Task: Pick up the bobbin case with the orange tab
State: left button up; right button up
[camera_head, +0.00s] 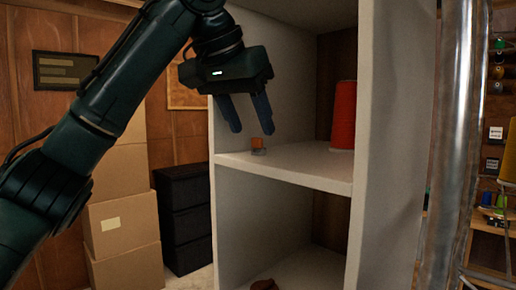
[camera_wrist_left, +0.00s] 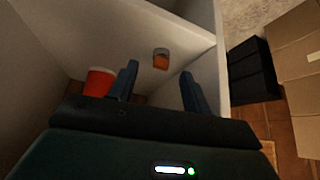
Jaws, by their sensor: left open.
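The bobbin case with the orange tab (camera_head: 258,147) is a small grey piece with an orange top. It sits near the front left edge of the white cabinet's middle shelf (camera_head: 300,167). My left gripper (camera_head: 251,130) is open and empty, pointing down just above and near the bobbin case in the head view. In the left wrist view the bobbin case (camera_wrist_left: 161,60) shows ahead of the open fingers (camera_wrist_left: 158,80), between their lines and apart from them. My right gripper is in neither view.
A red spool (camera_head: 344,115) stands deeper on the same shelf, to the right; it also shows in the left wrist view (camera_wrist_left: 99,82). White cabinet walls bound the shelf at both sides. A dark drawer unit (camera_head: 184,218) and stacked cardboard boxes (camera_head: 122,220) stand left of the cabinet.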

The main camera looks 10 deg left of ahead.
aim_at(256, 141)
pick_arm(q)
jog(key=x, duration=0.3)
jog(key=shift+w+f, duration=0.15)
jog(key=shift+f, duration=0.15)
jog(key=c, duration=1.1)
